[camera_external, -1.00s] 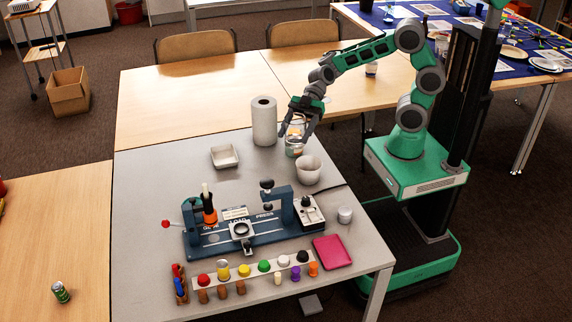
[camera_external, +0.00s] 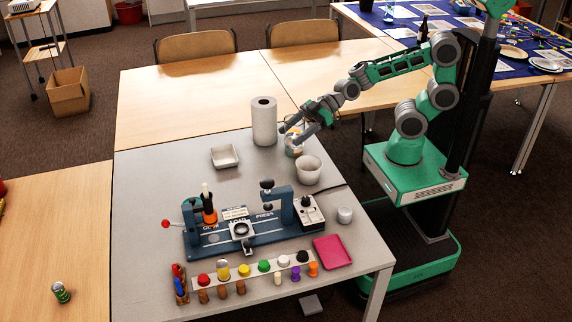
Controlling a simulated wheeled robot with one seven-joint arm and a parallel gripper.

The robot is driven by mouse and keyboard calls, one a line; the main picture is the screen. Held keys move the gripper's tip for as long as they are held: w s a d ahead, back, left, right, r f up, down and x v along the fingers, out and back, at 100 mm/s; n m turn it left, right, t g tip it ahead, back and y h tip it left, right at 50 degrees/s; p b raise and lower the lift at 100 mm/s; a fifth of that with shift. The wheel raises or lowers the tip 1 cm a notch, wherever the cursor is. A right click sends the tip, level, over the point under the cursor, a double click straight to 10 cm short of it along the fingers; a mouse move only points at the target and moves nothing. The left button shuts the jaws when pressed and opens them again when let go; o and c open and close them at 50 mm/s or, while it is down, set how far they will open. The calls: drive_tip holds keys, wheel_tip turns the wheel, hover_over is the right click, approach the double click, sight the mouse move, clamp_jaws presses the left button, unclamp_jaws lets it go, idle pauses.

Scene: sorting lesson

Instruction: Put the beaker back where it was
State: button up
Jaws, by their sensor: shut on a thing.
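A clear glass vessel, which I take for the beaker (camera_external: 292,150), is at the far right part of the grey table, with something orange or pale showing in it. My gripper (camera_external: 290,133) is at its upper part, reaching in from the right with the wrist tilted low, and is shut on it. The fingers hide part of the vessel. Whether its base touches the table is too small to tell.
A white paper roll (camera_external: 264,122) stands close left of my gripper. A pale tub (camera_external: 308,168) is just in front. A white tray (camera_external: 225,156) lies to the left. The blue press rig (camera_external: 262,238) and a row of coloured pegs stand nearer. Grey table is bare around the tray.

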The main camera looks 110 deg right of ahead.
drive_tip(key=shift+w, duration=0.3)
drive_tip(key=w+f, duration=0.3)
drive_tip(key=w, duration=0.1)
drive_tip(key=w+f+b, duration=0.1)
drive_tip(key=w+f, duration=0.2)
drive_tip(key=w, duration=0.1)
drive_tip(key=w+f, duration=0.3)
drive_tip(key=w, duration=0.2)
drive_tip(key=shift+w+f+b, duration=0.1)
drive_tip(key=shift+f+b, duration=0.2)
drive_tip(key=shift+w+f, duration=0.15)
drive_tip(key=shift+f, duration=1.45)
drive_tip(key=shift+f, duration=0.1)
drive_tip(key=shift+f+b, duration=0.15)
drive_tip(key=shift+b, duration=0.3)
drive_tip(key=o, duration=1.6)
